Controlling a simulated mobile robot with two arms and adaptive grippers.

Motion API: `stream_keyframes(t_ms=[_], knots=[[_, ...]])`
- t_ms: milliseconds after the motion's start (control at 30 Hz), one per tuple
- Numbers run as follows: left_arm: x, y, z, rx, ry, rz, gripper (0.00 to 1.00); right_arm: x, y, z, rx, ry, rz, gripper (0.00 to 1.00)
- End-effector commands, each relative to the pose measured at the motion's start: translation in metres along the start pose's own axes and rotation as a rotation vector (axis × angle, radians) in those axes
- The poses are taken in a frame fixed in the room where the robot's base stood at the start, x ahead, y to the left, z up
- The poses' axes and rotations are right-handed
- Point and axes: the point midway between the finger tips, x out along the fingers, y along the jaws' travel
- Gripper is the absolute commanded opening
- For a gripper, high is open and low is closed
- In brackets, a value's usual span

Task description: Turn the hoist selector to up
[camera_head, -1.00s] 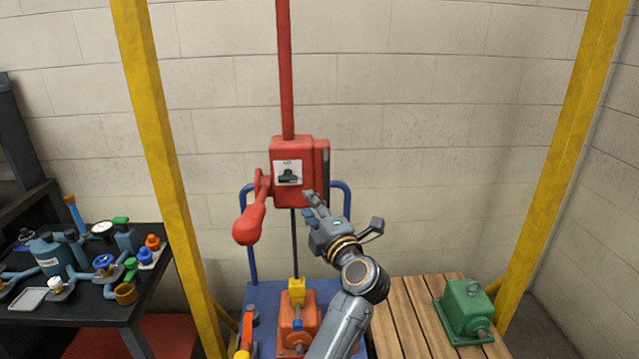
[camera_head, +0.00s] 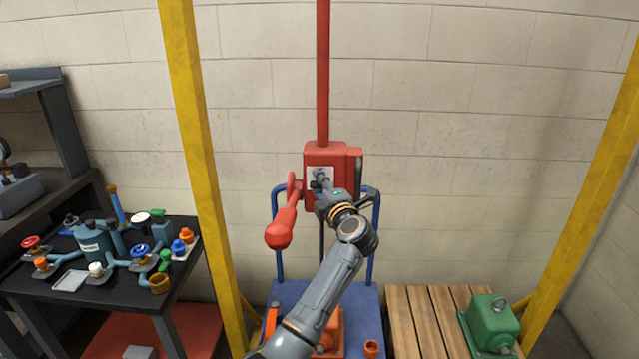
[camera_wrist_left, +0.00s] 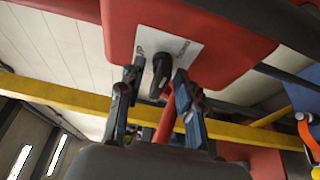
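The red hoist box (camera_head: 340,152) hangs on a red column against the wall. Its front carries a white label plate (camera_wrist_left: 200,45) with the black selector knob (camera_wrist_left: 160,73). In the wrist view, "UP" is printed on the label's left; the text on its right is hard to read. My left gripper (camera_head: 320,184) is at the plate and covers part of it in the head view. In the wrist view, my left gripper's fingers (camera_wrist_left: 157,76) stand open on either side of the knob, with a small gap showing. My right gripper is in neither view.
A red lever (camera_head: 283,225) sticks out left of the box. Yellow posts (camera_head: 190,120) stand on both sides. Below are a blue cart (camera_head: 360,300), a wooden pallet (camera_head: 410,315) and a green motor (camera_head: 490,322). A black bench (camera_head: 120,300) with pipe fittings stands left.

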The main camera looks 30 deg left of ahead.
Motion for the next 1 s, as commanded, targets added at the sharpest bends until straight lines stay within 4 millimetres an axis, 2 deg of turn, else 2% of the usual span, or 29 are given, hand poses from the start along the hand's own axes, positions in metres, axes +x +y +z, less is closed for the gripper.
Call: stream_keyframes(t_ms=[367,500,533,767,1000], knots=[[0.005,0.0,0.0,-0.001,0.0,0.0,0.33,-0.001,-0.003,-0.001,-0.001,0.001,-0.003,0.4],[0.005,0.0,0.0,0.0,0.0,0.0,0.04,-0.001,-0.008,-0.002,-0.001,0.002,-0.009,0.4],[0.005,0.0,0.0,0.0,0.0,0.0,0.0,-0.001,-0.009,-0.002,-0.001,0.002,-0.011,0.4],[0.005,0.0,0.0,-0.007,0.0,-0.004,0.0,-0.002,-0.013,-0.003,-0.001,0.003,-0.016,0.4],[0.004,0.002,0.001,-0.079,-0.001,-0.036,0.0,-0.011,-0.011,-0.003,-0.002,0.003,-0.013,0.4]])
